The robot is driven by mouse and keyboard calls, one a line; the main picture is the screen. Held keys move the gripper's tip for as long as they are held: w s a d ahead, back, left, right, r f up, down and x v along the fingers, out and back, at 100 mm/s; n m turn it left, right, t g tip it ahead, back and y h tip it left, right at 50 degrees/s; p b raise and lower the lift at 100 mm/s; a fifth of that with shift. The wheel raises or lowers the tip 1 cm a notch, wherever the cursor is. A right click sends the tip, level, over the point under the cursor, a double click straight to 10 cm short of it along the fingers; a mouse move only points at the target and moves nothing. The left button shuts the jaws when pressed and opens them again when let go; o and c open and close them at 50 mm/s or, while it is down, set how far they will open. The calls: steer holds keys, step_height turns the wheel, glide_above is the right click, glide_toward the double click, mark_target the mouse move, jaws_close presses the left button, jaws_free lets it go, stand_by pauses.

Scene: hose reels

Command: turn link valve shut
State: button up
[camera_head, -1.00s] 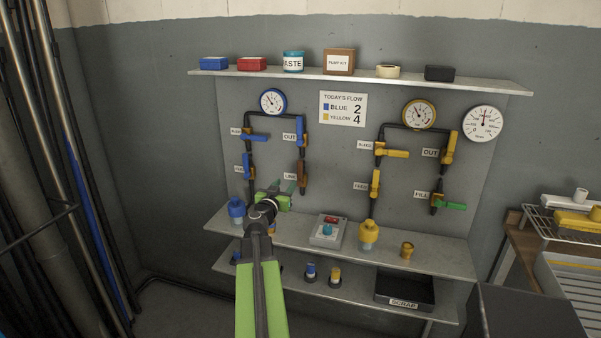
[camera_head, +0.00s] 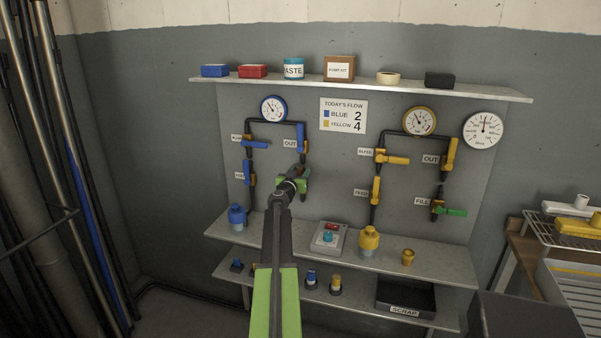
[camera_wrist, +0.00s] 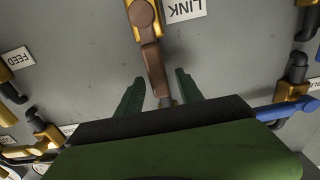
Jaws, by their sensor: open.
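The link valve has a brown lever (camera_wrist: 153,62) on a brass-coloured body, beside an upside-down LINK label (camera_wrist: 186,8) in the wrist view. The lever appears to lie along its pipe line. My gripper (camera_wrist: 158,96) is open, with one dark green finger on each side of the lever's near end. I cannot tell whether either finger touches it. In the head view my gripper (camera_head: 303,184) is at the link valve's place, under the blue OUT valve (camera_head: 301,138), and hides most of the link valve and its label.
The blue FEED valve (camera_head: 247,172) is left of my gripper. A lower shelf (camera_head: 430,262) holds a blue-capped bottle (camera_head: 237,217), a grey button box (camera_head: 328,238) and a yellow-capped bottle (camera_head: 369,241).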

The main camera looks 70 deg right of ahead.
steer(key=shift+d, duration=0.4)
jaws_close()
stand_by(1.1)
